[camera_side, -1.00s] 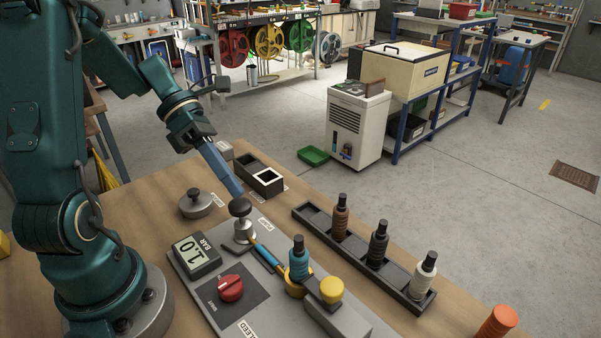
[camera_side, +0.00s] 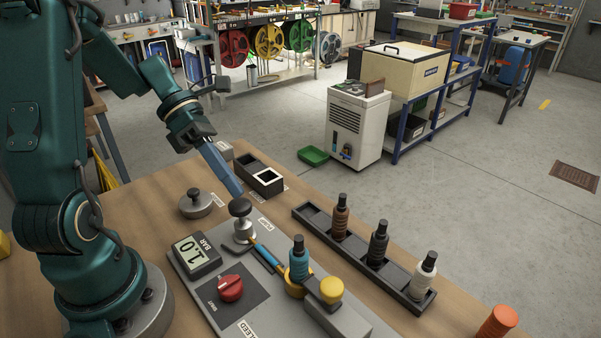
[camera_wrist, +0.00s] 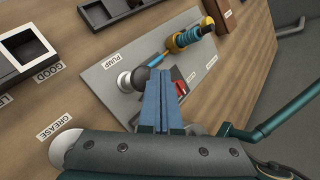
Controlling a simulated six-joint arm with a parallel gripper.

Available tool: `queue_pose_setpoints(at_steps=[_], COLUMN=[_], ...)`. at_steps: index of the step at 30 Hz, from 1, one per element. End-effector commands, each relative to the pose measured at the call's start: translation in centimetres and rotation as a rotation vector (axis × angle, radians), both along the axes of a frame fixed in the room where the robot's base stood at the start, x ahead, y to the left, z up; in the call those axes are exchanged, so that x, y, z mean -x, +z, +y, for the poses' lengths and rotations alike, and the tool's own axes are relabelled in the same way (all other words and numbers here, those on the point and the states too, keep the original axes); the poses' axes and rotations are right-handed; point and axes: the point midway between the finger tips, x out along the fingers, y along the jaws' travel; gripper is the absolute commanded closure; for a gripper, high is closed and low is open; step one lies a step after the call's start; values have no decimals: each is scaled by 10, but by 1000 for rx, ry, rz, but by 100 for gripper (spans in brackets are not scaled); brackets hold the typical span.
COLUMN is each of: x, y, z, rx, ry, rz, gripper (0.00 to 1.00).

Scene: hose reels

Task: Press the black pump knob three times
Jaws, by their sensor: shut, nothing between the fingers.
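The black pump knob (camera_side: 240,207) stands on a silver stem at the far end of the grey test plate (camera_side: 258,327). My gripper (camera_side: 238,193) is shut and empty, its blue fingers slanting down with the tips just above the knob in the side view. I cannot tell whether they touch it. In the wrist view the blue fingers (camera_wrist: 160,76) partly cover the knob (camera_wrist: 141,78), and the PUMP label (camera_wrist: 111,60) lies beside it.
A red dial (camera_side: 231,287) and a blue ribbed fitting (camera_side: 299,262) in a yellow ring are on the plate. A yellow knob (camera_side: 331,289) stands near it. A dark rack (camera_side: 309,214) holds brown, black and white fittings. A grey lidded pot (camera_side: 196,205) and a black box (camera_side: 246,165) are close by.

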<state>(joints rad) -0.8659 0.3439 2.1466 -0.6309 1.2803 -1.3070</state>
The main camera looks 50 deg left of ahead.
Motion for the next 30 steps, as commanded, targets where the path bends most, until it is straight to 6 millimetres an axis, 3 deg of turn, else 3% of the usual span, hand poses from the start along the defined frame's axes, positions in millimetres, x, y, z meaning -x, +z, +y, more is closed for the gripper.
queue_pose_setpoints(at_steps=[30], x=[0], y=[-10], z=[0], rx=[1], ry=[-1], rz=[0], gripper=[100])
